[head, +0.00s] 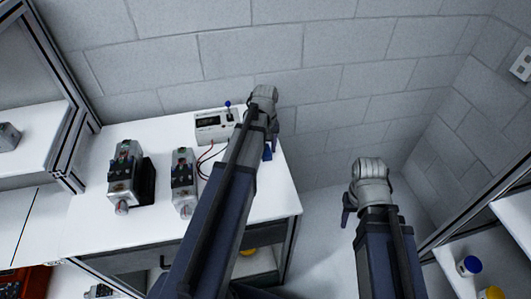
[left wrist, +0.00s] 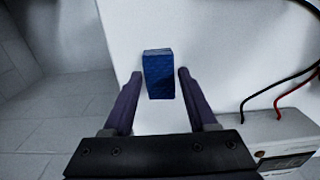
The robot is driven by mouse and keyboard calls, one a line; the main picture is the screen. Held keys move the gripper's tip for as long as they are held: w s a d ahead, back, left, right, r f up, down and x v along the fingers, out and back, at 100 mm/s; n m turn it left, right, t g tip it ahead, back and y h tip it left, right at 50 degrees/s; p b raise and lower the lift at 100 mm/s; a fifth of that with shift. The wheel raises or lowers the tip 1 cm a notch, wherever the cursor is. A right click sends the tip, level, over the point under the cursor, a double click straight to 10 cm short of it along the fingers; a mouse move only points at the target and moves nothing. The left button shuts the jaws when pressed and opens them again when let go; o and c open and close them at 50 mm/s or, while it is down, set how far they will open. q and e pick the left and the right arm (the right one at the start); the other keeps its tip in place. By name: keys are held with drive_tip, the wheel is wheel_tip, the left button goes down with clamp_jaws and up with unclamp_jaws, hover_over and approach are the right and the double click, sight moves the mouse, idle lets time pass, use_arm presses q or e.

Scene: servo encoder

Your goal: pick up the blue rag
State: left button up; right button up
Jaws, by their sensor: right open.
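The blue rag (left wrist: 159,75) is a small dark-blue folded block on the white tabletop (left wrist: 200,30) near its edge. A bit of blue, which looks like the rag (head: 267,153), shows beside my left arm in the head view. My left gripper (left wrist: 159,73) is open above the table. Its two fingertips stand on either side of the rag in the left wrist view, with a gap on each side. I cannot tell how far above the rag they are. My right gripper (head: 348,212) is open and empty, off the table's right side.
A white meter box (head: 214,125) with red and black leads stands at the table's back. Two servo-like units (head: 124,175) (head: 183,182) stand at the left. A brick wall is close behind. A shelf at the lower right holds a blue-lidded jar (head: 469,266).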

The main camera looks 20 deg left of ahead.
use_arm(q)
clamp_jaws()
idle(0.4)
